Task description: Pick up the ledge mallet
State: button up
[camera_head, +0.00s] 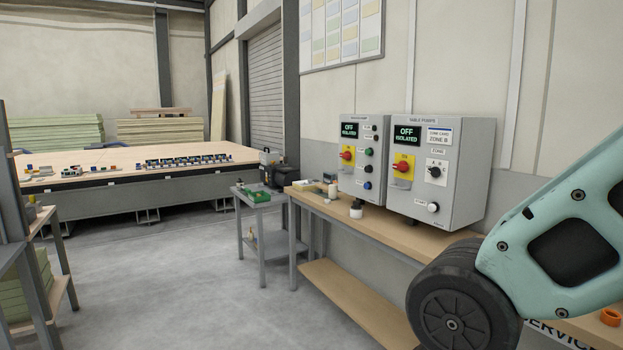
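I cannot clearly make out the ledge mallet. Several small items stand on the long wooden ledge (411,237) below the control boxes. One is a short white and black upright piece (356,208). Behind it are a small white block (332,191) and a tan piece (304,184). They are too small to tell whether one is the mallet. My teal arm fills the lower right and hides part of the ledge. My gripper is out of view.
Two grey control boxes (440,175) hang above the ledge. A small grey table (262,206) with a green tray (254,195) stands at the ledge's far end. An orange ring (611,317) lies at right. A large table (110,190) is at back left. Grey floor between is clear.

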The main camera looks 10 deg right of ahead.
aim_at(332, 189)
jog(key=i+j, duration=0.1)
jog(key=i, duration=0.45)
jog(key=i+j+z, duration=0.1)
jog(key=i, duration=0.5)
jog(key=i+j, duration=0.1)
jog(key=i, duration=0.45)
jog(key=i+j, duration=0.15)
jog(key=i, duration=0.4)
jog(key=i+j+z, duration=0.1)
jog(key=i, duration=0.45)
